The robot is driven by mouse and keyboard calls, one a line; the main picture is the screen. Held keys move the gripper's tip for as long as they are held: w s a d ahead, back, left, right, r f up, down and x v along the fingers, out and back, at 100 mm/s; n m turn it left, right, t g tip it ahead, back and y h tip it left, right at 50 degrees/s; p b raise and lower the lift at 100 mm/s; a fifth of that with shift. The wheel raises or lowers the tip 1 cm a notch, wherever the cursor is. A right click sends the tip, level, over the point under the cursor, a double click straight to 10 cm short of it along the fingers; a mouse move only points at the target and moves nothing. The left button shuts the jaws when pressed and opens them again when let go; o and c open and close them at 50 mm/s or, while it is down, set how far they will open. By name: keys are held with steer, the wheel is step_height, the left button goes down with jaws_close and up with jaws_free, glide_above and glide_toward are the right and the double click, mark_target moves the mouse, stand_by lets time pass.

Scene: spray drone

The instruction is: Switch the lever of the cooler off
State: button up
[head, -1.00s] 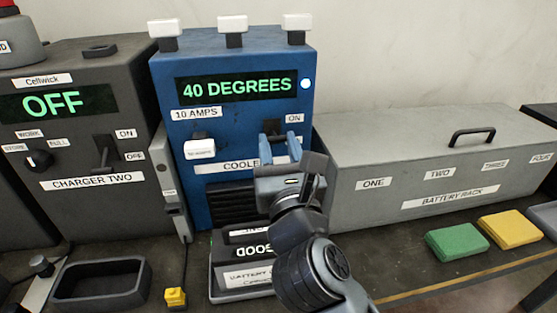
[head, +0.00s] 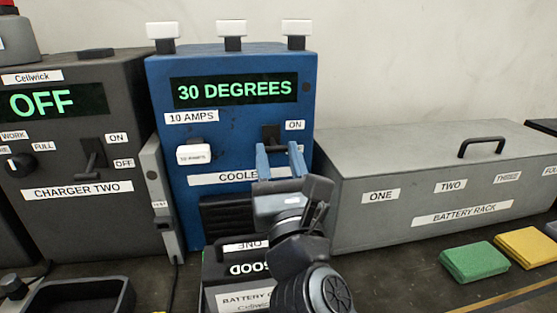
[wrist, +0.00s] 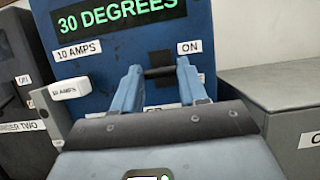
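The cooler (head: 225,120) is a blue box whose display (head: 235,91) reads 30 DEGREES. The small round light (head: 306,87) right of the display is dark. The cooler's black lever (wrist: 160,72) is below and left of the ON label (wrist: 189,47); the lower label beside it is mostly hidden by a finger. My gripper (head: 279,150) is at the cooler's front, with its two blue fingers apart. In the wrist view, the lever's bar lies between the fingertips, close to both; I cannot tell if they touch it. The lever's exact tilt is hard to tell.
A white 10 AMPS knob (head: 193,154) sits left of the lever. Charger two (head: 70,160), reading OFF, stands left. The grey battery rack (head: 420,170) stands right. A battery (head: 240,275) is below my gripper. Green (head: 474,262) and yellow (head: 525,248) blocks lie at right.

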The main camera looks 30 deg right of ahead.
steer(key=o, duration=0.4)
steer(key=shift+c, duration=0.2)
steer(key=b+v, duration=0.2)
steer(key=v, duration=0.5)
steer(key=shift+s+f, duration=0.15)
steer(key=shift+s, duration=0.25)
steer(key=shift+a, duration=0.1)
steer(key=shift+c, duration=0.5)
